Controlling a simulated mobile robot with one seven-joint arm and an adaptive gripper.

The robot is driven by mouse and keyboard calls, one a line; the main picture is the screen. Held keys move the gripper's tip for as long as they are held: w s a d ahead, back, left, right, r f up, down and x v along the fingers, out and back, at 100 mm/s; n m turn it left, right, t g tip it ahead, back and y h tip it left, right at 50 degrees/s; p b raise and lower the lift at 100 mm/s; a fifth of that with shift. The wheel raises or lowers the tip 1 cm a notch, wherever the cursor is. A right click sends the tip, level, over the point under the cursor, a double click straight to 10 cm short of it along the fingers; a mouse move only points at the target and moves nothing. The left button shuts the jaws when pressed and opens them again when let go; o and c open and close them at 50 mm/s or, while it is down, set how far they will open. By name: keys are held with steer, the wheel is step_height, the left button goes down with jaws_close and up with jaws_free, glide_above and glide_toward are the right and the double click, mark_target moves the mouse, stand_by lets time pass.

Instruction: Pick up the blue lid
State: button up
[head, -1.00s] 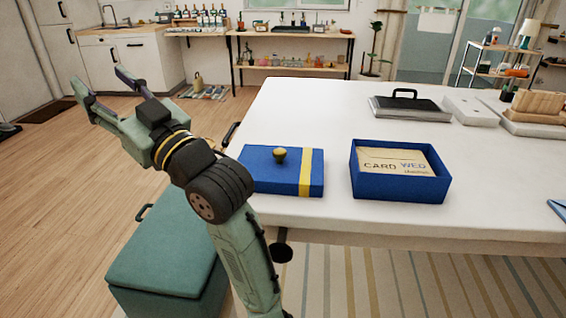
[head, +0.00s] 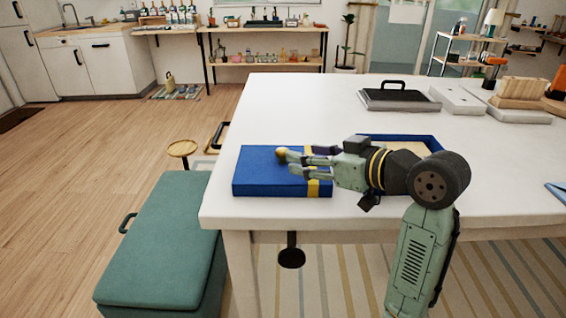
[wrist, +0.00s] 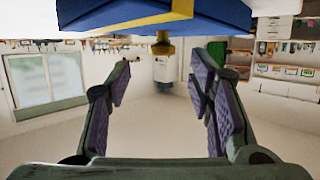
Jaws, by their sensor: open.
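The blue lid (head: 262,178) lies flat on the white table near its front left corner, with a yellow stripe and a small brass-coloured knob (head: 282,153) on top. In the wrist view the lid (wrist: 225,12) is at the top edge, and the knob (wrist: 162,47) shows between the two finger lines. My gripper (head: 297,161) reaches in from the right, low over the lid's striped end, with its fingertips close to the knob. In the wrist view my gripper (wrist: 160,80) is open and nothing is held. Whether a finger touches the knob is unclear.
The open blue box (head: 425,139) is mostly hidden behind my arm. A black case (head: 400,101) with a handle and pale blocks stand farther back. A teal bench (head: 165,240) is left of the table. The table's far left part is clear.

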mark_target(283, 163)
steer(key=p+x, duration=0.2)
steer(key=x, duration=0.4)
steer(key=shift+a, duration=0.25)
steer(key=shift+c, duration=0.3)
jaws_close()
